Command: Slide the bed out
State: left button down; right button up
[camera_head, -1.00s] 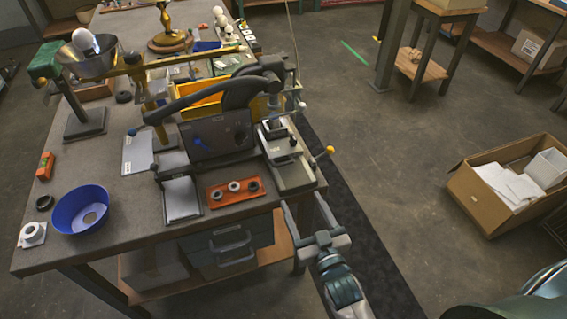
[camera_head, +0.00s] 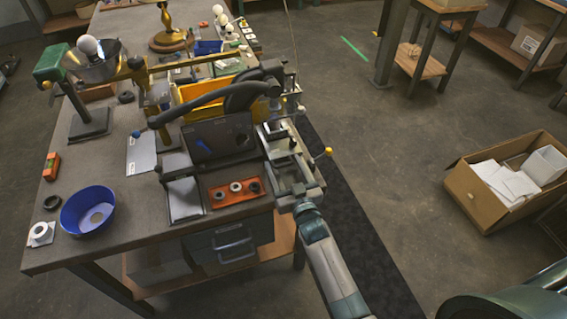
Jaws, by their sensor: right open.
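The machine on the bench has a grey metal bed (camera_head: 279,148) at its right side, near the bench's right edge. A yellow-knobbed handle (camera_head: 328,152) sticks out to the right of it. My right gripper (camera_head: 289,173) is at the bed's near end, with its fingers pointing away from me. Its jaws are open, one finger toward each side of that end. The gripper covers part of the bed, and I cannot tell whether the fingers touch it. My left gripper is not in view.
A blue bowl (camera_head: 72,220) stands at the bench's left. A cardboard box (camera_head: 478,205) is on the floor; floor between is clear.

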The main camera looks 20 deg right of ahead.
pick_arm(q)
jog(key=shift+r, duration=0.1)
pick_arm(e)
jog(key=shift+w, duration=0.35)
